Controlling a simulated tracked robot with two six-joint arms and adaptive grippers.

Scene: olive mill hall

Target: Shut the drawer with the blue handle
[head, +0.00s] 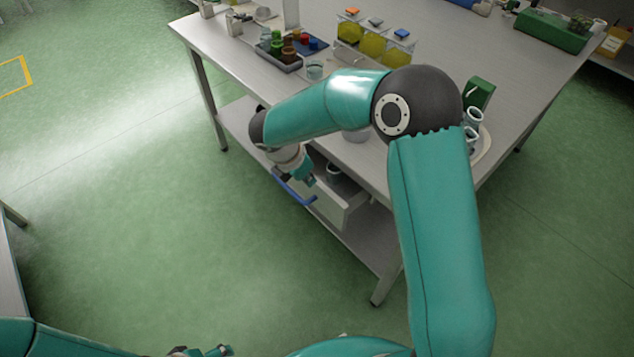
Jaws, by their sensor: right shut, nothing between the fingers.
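The drawer (343,208) under the workbench is pulled out, with its inside partly showing. Its blue handle (293,189) runs along its front. My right gripper (309,181) is shut and empty, close to the handle and the drawer front; I cannot tell whether it touches them. My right arm hides part of the drawer and of the bench edge. My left gripper (205,351) is at the bottom edge, far from the drawer and cut off, so its jaws are unclear.
A dark cup (333,171) is in the drawer. The workbench (232,60) carries a dark tray of coloured items (284,60), yellow-filled containers (372,46) and a green box (551,32). A lower shelf (372,240) lies beneath. The green floor in front is clear.

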